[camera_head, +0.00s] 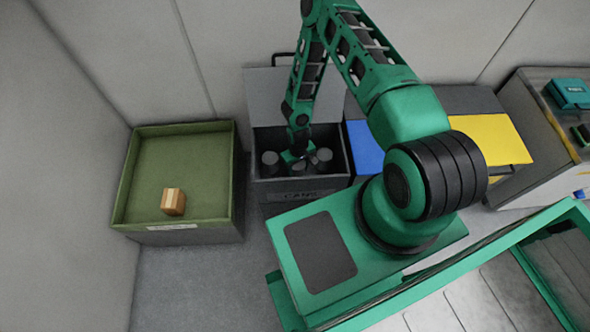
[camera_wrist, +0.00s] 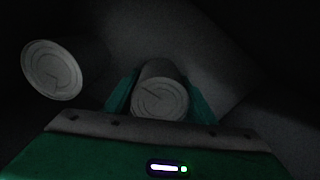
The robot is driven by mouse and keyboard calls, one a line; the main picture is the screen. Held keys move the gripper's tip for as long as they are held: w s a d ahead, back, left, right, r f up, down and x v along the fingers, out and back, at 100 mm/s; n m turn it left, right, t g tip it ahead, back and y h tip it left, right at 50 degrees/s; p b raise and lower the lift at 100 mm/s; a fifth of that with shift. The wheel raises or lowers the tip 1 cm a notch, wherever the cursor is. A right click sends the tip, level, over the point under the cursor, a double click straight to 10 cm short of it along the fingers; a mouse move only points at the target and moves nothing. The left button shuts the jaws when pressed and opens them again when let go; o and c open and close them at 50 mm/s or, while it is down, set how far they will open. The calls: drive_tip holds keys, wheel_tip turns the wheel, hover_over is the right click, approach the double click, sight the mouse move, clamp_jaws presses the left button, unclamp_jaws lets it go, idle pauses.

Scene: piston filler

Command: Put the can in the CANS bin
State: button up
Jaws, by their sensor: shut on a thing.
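The CANS bin (camera_head: 338,180) is a dark open bin with its lid raised at the back and a CANS label on its front. My gripper (camera_head: 298,155) reaches down into the bin's opening. In the wrist view my gripper (camera_wrist: 160,98) has its green fingers shut on a grey can (camera_wrist: 160,97), its round end facing the camera. Another grey can (camera_wrist: 52,70) lies to the left in the wrist view, apart from the fingers. In the head view several grey cans show around my gripper in the bin; which one is held is hard to tell.
A green-lined open bin (camera_head: 238,190) with a wooden block (camera_head: 173,201) stands left of the CANS bin. A blue-lidded bin (camera_head: 364,148) and a yellow-lidded bin (camera_head: 503,139) stand to the right. A counter (camera_head: 548,115) is at the far right.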

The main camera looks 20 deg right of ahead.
drive_tip(key=shift+f, duration=0.1)
drive_tip(key=o, duration=1.1)
wheel_tip(320, 180, up, 12)
drive_tip(key=shift+r, duration=0.15)
drive_tip(key=d+r+m+h, duration=0.1)
drive_tip(key=d+r, duration=0.4)
drive_tip(key=r, duration=0.5)
drive_tip(key=s+d+r+m, duration=0.1)
drive_tip(key=d+r, duration=0.5)
drive_tip(key=r, duration=0.5)
drive_tip(key=d+r+m+h, duration=0.1)
drive_tip(key=d+r, duration=0.4)
drive_tip(key=r, duration=0.5)
drive_tip(key=s+d+r+m, duration=0.3)
drive_tip(key=s+r, duration=0.7)
drive_tip(key=r, duration=0.3)
drive_tip(key=s+a+r, duration=0.1)
drive_tip(key=s+r, duration=0.1)
drive_tip(key=s, duration=0.2)
drive_tip(key=s+r+m+y, duration=0.1)
drive_tip(key=s+r, duration=0.1)
drive_tip(key=s, duration=0.2)
drive_tip(key=s+a+r+m+y, duration=0.1)
drive_tip(key=s+r, duration=0.2)
drive_tip(key=s, duration=0.2)
drive_tip(key=shift+a, duration=0.35)
